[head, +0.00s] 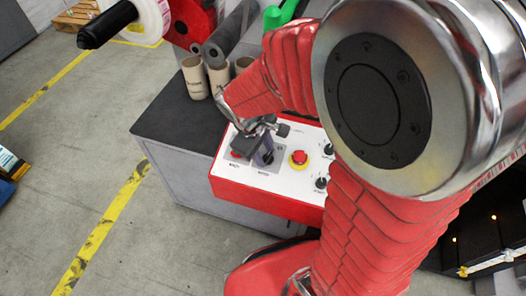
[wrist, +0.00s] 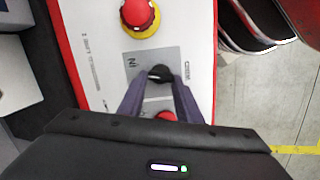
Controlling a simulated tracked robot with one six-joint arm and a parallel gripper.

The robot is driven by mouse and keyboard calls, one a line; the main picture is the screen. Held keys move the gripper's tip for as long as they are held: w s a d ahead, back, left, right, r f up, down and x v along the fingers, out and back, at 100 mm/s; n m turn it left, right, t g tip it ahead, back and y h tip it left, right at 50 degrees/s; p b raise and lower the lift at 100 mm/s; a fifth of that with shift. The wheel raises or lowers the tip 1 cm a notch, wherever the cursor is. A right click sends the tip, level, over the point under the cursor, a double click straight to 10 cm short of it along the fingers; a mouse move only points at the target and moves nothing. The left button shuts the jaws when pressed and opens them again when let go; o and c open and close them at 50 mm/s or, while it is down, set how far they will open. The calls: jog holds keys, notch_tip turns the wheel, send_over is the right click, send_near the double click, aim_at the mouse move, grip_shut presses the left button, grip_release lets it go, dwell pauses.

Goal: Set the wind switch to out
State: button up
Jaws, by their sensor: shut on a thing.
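The wind switch (wrist: 160,72) is a black knob on a grey plate of the white panel, in the wrist view. My gripper (wrist: 160,80) has its two grey-purple fingers on either side of the knob and is shut on it. The lettering "IN" shows on the plate left of the knob; other lettering right of it is too small to read surely. I cannot tell which way the knob points. In the head view my gripper (head: 263,152) reaches down to the left part of the red-sided control panel (head: 258,200) and mostly hides the switch.
A red emergency stop (head: 299,158) on a yellow base is beside the switch; it also shows in the wrist view (wrist: 138,14). A red button (wrist: 166,116) lies on the other side. Black knobs (head: 321,183) are farther right. Cardboard cores (head: 194,78) stand behind on the dark bench (head: 172,122).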

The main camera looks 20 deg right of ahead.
jog(key=n, duration=0.4)
jog(key=shift+s+a+n, duration=0.1)
jog(key=shift+s+n, duration=0.05)
jog(key=shift+n, duration=0.15)
jog(key=n+t, duration=0.1)
jog(key=n, duration=0.3)
jog(key=shift+s, duration=0.1)
jog(key=shift+n, duration=0.3)
jog(key=o, duration=1)
jog(key=shift+o, duration=0.2)
jog(key=v, duration=1.3)
jog(key=shift+a+r, duration=0.2)
jog(key=shift+a, duration=0.2)
